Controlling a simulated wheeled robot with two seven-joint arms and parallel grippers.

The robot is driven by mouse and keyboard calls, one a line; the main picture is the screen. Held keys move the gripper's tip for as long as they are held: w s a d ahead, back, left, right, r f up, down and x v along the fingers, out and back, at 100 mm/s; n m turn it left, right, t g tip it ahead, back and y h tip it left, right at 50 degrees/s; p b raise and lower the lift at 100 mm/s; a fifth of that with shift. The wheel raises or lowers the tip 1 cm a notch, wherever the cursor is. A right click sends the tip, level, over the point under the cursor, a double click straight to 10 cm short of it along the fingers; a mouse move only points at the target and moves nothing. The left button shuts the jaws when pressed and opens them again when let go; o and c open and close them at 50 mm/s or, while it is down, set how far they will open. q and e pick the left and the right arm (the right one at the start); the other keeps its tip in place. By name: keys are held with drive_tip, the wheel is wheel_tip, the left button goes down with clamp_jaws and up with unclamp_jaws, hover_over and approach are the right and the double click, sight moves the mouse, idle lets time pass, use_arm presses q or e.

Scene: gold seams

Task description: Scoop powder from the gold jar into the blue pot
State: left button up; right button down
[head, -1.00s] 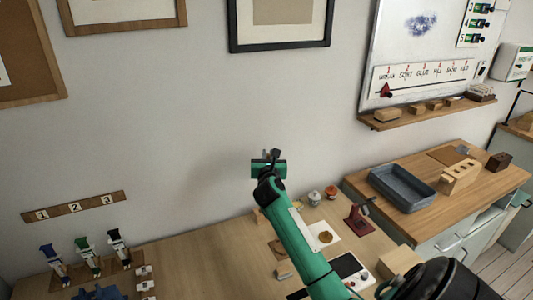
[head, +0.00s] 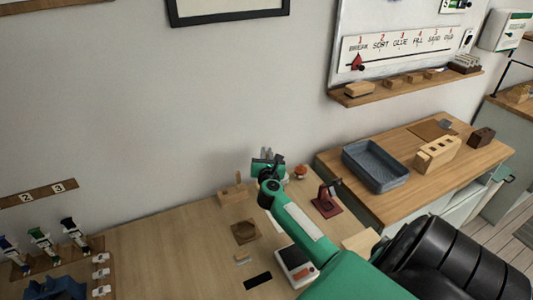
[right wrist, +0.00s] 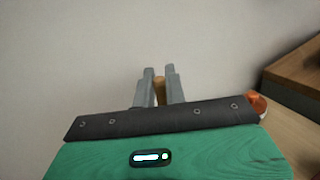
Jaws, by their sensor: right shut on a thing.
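My right gripper (head: 268,158) is over the back of the wooden workbench, in front of the wall. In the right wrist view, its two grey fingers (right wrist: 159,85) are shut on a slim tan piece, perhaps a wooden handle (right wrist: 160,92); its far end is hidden. A small jar with an orange top (head: 300,171) stands just right of the gripper, and an orange rounded thing (right wrist: 257,102) shows at the right in the wrist view. I cannot tell whether it is the gold jar. I cannot make out the blue pot. My left gripper is out of view.
A wooden block with a peg (head: 233,191) and a brown pad (head: 245,231) lie left of my right arm. A dark red stand (head: 326,202) is right of it. A blue-grey tray (head: 376,165) sits on the side cabinet. The bench's left middle is clear.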

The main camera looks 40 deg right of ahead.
wheel_tip(320, 180, down, 4)
drive_tip(key=b, duration=0.3)
drive_tip(key=shift+d+r, duration=0.1)
drive_tip(key=shift+r, duration=0.05)
drive_tip(key=shift+f+b, duration=0.4)
drive_tip(key=shift+f, duration=0.4)
use_arm(q)
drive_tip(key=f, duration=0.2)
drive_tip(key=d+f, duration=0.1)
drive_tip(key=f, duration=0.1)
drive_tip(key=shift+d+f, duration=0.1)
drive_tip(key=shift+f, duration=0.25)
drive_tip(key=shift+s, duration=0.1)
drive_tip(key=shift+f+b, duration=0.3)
drive_tip(key=shift+b, duration=0.2)
use_arm(e)
drive_tip(key=shift+f, duration=0.4)
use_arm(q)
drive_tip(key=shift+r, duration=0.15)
use_arm(e)
drive_tip(key=shift+r, duration=0.15)
use_arm(q)
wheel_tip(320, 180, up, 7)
drive_tip(key=p, duration=0.7)
use_arm(e)
drive_tip(key=shift+r, duration=3.4)
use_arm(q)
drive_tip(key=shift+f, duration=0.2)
